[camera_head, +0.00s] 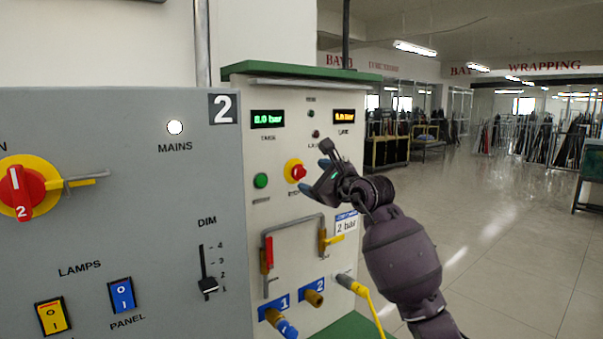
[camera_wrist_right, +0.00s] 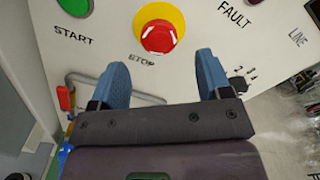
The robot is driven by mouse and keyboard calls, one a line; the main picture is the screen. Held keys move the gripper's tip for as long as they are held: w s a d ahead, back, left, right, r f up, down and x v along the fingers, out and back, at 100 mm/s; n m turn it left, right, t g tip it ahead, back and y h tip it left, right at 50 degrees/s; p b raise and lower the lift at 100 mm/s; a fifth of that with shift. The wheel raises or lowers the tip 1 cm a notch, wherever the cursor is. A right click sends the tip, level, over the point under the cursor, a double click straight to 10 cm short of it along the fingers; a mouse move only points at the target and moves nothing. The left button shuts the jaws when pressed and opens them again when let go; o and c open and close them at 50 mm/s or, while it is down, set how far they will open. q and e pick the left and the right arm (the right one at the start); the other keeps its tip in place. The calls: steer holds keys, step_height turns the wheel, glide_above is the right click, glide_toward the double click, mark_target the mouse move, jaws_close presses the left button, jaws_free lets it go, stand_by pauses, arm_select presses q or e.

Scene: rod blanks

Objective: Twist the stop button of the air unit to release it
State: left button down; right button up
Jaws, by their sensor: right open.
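The red stop button (camera_head: 298,172) sits on a yellow round plate on the front of the white air unit (camera_head: 283,217). In the right wrist view the stop button (camera_wrist_right: 158,37) shows white marks on its red head, with yellow around it. My right gripper (camera_head: 323,172) is open, just to the right of the button in the head view. In the wrist view its two blue fingertips (camera_wrist_right: 161,68) are spread apart below the button, with nothing between them. I cannot tell whether they touch the panel. My left gripper is not in view.
A green start button (camera_head: 261,181) is left of the stop button. Below are a grey pipe frame with red and yellow handles (camera_head: 268,254) and a yellow cable (camera_head: 371,306). A grey switch panel (camera_head: 110,205) stands at the left. Open floor (camera_head: 490,240) lies at the right.

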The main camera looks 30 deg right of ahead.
mark_target(301, 174)
steer(key=shift+w+a, duration=0.15)
steer(key=shift+w, duration=1.25)
steer(key=shift+w+a, duration=0.15)
steer(key=shift+w, duration=1.2)
steer(key=shift+c, duration=0.4)
